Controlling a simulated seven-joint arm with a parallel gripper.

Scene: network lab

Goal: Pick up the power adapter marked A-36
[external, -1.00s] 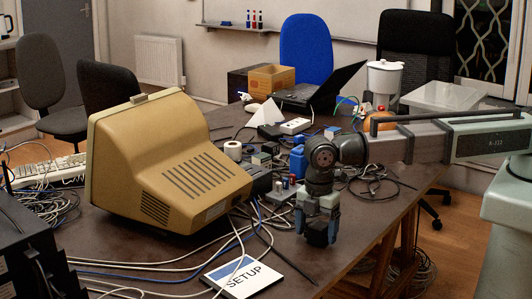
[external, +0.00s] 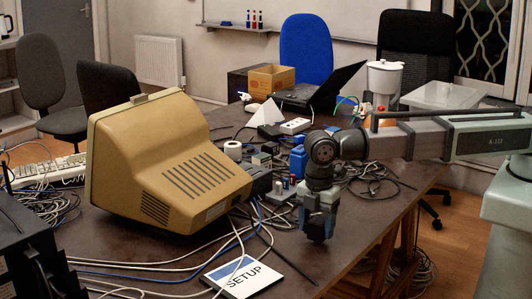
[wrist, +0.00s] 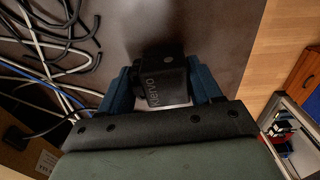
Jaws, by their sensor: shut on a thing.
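My gripper (external: 319,220) points down at the right front of the brown table, to the right of the SETUP card. In the wrist view my gripper (wrist: 163,84) has its two blue fingers closed on the sides of a black power adapter (wrist: 167,73).
A beige monitor (external: 165,165) and the SETUP card (external: 248,277) lie to the left. Loose cables (wrist: 60,50) run over the table's left part. Small boxes and a blue container (external: 298,160) stand behind my gripper. The table's right edge (wrist: 240,60) is close.

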